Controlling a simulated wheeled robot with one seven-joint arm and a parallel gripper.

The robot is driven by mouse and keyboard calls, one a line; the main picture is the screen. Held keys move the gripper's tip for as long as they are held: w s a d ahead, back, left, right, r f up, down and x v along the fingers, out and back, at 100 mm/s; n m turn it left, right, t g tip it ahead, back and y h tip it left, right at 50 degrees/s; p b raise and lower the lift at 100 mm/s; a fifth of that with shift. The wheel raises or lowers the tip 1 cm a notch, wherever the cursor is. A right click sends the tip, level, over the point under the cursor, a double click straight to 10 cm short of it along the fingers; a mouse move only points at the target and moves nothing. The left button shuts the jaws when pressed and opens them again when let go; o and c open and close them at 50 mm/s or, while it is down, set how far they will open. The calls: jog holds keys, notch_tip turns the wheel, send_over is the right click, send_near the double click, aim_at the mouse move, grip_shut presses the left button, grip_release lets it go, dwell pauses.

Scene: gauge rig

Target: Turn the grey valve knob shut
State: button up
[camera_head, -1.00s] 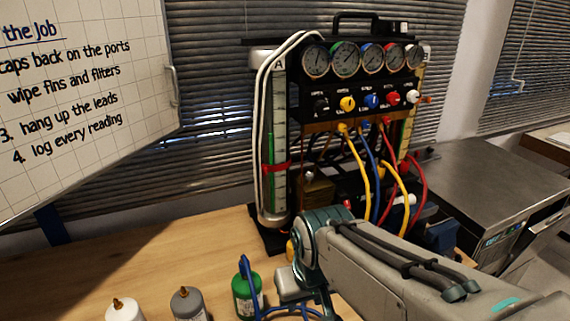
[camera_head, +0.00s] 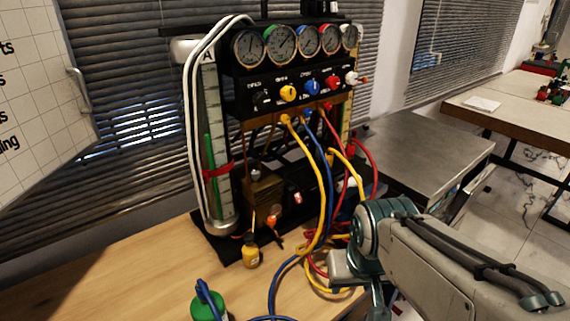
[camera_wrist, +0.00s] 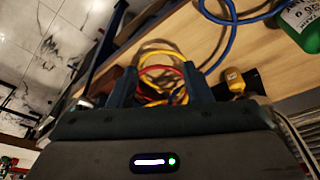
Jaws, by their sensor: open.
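The gauge rig stands on the wooden bench in the head view, with a row of knobs on its black panel (camera_head: 240,103). The leftmost knob (camera_head: 262,99) looks dark grey or black. Beside it are yellow (camera_head: 288,92), blue (camera_head: 312,87) and red (camera_head: 333,82) knobs, and a pale white or light grey one (camera_head: 351,77) at the right end. I cannot tell for sure which is the grey one. My gripper (camera_wrist: 163,82) is open and empty in the wrist view, pointing down over coiled hoses. It is low in front of the rig, well below the knobs and apart from them.
Yellow, blue and red hoses (camera_head: 325,190) hang from the panel and spread over the bench. A metal cart (camera_head: 425,150) is to the right. Bare bench (camera_head: 150,285) lies at left.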

jog(key=w+f+t+h+b, duration=0.1)
jog(key=w+f+t+b, duration=0.2)
jog(key=w, duration=0.5)
jog(key=n+t+y+p, duration=0.1)
jog(key=n+t+y, duration=0.4)
jog(key=t+y, duration=0.45)
send_near(257, 175)
jog(key=s, duration=0.2)
jog(key=shift+s+d+r+t+h, duration=0.2)
jog(key=shift+s+d+t+h, duration=0.05)
jog(key=shift+s+t+h, duration=0.1)
jog(key=shift+w+f+p, duration=0.1)
jog(key=shift+w+p, duration=0.1)
jog(key=shift+p, duration=0.8)
jog(key=x, duration=0.3)
jog(key=p+x, duration=0.1)
jog(key=x, duration=0.7)
jog(key=shift+w+f, duration=0.1)
jog(key=shift+f, duration=0.2)
